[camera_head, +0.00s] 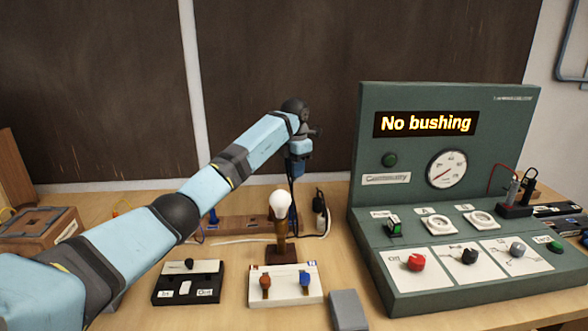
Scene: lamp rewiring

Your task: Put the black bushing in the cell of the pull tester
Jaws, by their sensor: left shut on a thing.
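The pull tester looks to be the green console (362,150) at the right; its display (426,123) reads "No bushing". It has a round gauge (446,169) and two round white fittings, A (438,225) and B (480,219); I cannot tell which part is the cell. I cannot clearly pick out the black bushing. My left gripper (297,174) points down behind the lamp (281,228), left of the console. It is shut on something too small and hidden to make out. My right gripper is not in view.
A black-and-white holder (177,294) and a white tray (293,293) with a brown and a blue piece stand in front. A grey block (348,309) is right of them. A wooden box (38,235) stands left.

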